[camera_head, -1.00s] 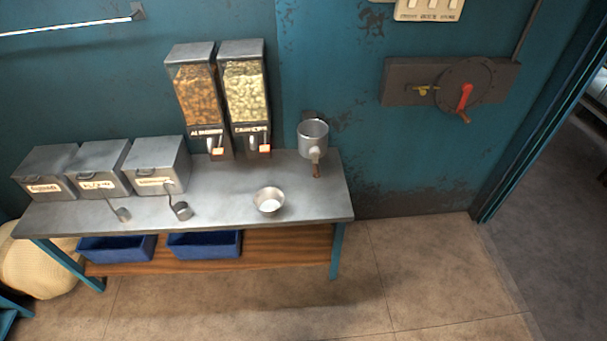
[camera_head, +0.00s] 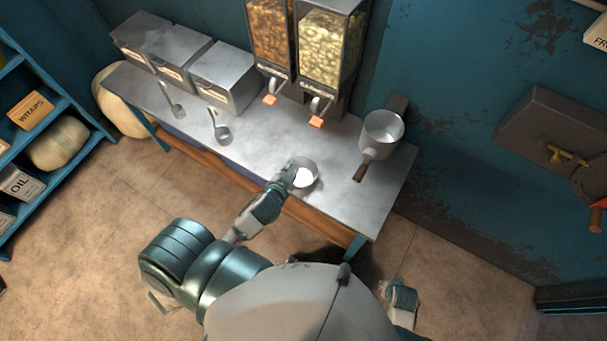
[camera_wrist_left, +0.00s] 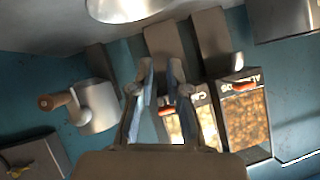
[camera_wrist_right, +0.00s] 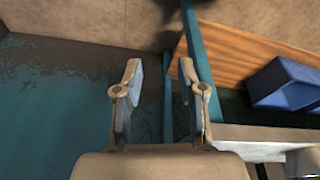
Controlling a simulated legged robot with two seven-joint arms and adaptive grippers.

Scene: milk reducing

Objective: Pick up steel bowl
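The small steel bowl (camera_head: 309,184) stands on the metal counter (camera_head: 345,199), its inside bright white. My left gripper (camera_head: 291,170) is at the bowl's left side in the head view and hides part of its rim; I cannot tell there whether they touch. In the left wrist view the fingers of my left gripper (camera_wrist_left: 161,68) are partly open with a narrow empty gap. A shiny curved metal piece, likely the bowl (camera_wrist_left: 125,9), shows beyond them at the top edge. My right gripper (camera_wrist_right: 159,75) is open and empty, low beside the counter's end.
A steel pot with a handle (camera_head: 381,132) stands right of the bowl. Two food dispensers (camera_head: 325,50) and several lidded metal bins (camera_head: 226,75) line the back. Two ladles (camera_head: 222,134) lie to the left. A blue shelf (camera_head: 60,100) stands far left. The counter around the bowl is mostly clear.

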